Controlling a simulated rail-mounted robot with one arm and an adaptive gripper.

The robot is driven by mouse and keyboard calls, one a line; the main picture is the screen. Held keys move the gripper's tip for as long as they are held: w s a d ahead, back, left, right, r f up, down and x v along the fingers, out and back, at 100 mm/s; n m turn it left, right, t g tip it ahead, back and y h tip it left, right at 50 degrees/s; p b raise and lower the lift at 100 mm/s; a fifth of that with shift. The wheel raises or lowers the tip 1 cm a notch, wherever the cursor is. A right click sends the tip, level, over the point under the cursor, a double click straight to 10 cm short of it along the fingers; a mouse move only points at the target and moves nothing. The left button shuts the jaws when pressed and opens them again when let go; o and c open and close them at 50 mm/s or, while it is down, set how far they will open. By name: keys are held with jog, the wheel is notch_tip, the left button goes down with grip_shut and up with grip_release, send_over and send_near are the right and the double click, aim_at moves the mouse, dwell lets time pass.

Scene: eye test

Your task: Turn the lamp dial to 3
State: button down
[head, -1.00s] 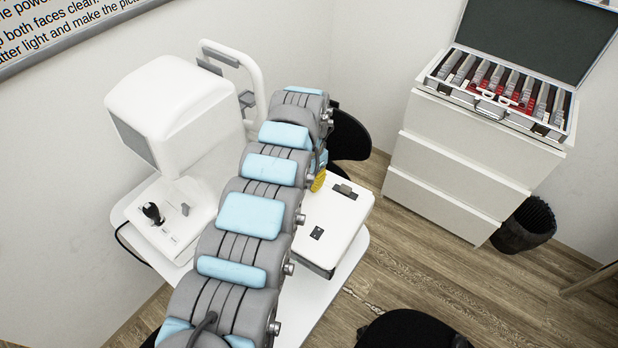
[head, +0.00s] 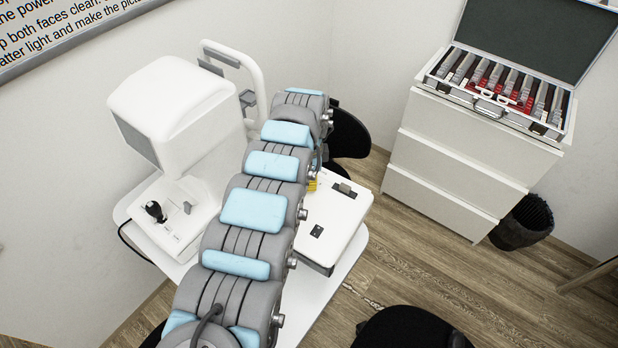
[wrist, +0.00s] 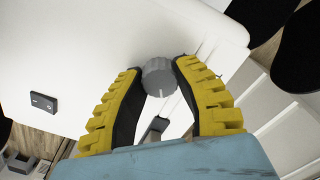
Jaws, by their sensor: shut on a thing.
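The grey round dial (wrist: 160,77) sits on a white box (wrist: 90,50) in the wrist view. A short pale pointer line shows on the dial's lower edge. My gripper (wrist: 158,78) is shut on the dial, with one yellow, dark-lined finger on each side of it. I cannot make out any numbers around the dial. In the head view the white box (head: 335,225) lies on the white table, right of my arm. There my arm hides the dial, and only a small yellow piece of my gripper (head: 312,183) shows.
A small black switch (wrist: 43,102) is on the box. A white eye-test machine (head: 175,105) with a joystick (head: 155,211) stands left of my arm. A white drawer cabinet (head: 465,165) with an open lens case (head: 500,95) stands at the right. Black chairs are close to the table.

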dwell(0.3)
jog(key=c, duration=0.7)
grip_release()
notch_tip(320, 180, up, 12)
dwell(0.5)
